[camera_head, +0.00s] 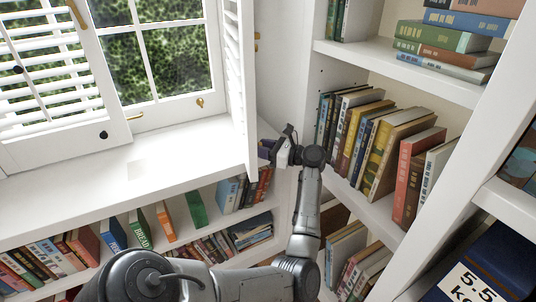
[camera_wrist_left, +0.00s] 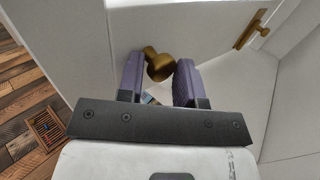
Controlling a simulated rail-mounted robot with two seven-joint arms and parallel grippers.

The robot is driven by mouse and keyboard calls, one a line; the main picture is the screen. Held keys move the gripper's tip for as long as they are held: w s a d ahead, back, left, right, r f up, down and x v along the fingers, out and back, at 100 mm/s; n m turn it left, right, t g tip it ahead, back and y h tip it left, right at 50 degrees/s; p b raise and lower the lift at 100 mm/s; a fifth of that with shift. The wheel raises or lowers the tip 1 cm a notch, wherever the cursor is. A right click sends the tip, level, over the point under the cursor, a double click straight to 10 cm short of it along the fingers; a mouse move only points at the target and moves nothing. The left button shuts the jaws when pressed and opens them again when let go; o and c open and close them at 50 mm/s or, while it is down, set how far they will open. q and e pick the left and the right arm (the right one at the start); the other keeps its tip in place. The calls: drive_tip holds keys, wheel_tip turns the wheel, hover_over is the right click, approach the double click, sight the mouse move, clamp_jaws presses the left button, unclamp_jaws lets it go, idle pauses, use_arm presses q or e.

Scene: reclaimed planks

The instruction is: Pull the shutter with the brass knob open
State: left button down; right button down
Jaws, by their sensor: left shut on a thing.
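The white louvred shutter (camera_head: 240,75) on the right of the window stands swung out, nearly edge-on in the head view. My left gripper (camera_head: 267,148) is at its lower free end, with the arm coming up from below. In the left wrist view the brass knob (camera_wrist_left: 158,66) sits between the purple finger pads of my left gripper (camera_wrist_left: 158,78), which is shut on it. The knob is hidden in the head view. My right gripper is not in view.
Another louvred shutter (camera_head: 55,75) with a black knob (camera_head: 103,135) covers the window's left side. The white sill (camera_head: 160,165) is clear. Bookshelves (camera_head: 380,65) stand close on the right, and low shelves with books run below the sill.

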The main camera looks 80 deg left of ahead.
use_arm(q)
drive_tip(key=shift+a+f, duration=0.2)
drive_tip(key=shift+f, duration=0.15)
drive_tip(key=c, duration=1.2)
unclamp_jaws()
drive_tip(key=o, duration=0.3)
drive_tip(key=shift+s+a+r, duration=0.15)
drive_tip(key=shift+a+r, duration=0.05)
drive_tip(key=shift+a, duration=0.15)
drive_tip(key=shift+o, duration=0.2)
drive_tip(key=shift+d, duration=0.1)
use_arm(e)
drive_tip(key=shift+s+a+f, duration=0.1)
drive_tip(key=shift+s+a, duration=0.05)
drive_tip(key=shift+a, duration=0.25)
use_arm(q)
drive_tip(key=shift+r, duration=0.15)
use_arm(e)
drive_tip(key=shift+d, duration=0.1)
use_arm(q)
drive_tip(key=p+v, duration=0.2)
drive_tip(key=v, duration=0.5)
drive_tip(key=shift+w+p, duration=0.25)
drive_tip(key=shift+p, duration=0.15)
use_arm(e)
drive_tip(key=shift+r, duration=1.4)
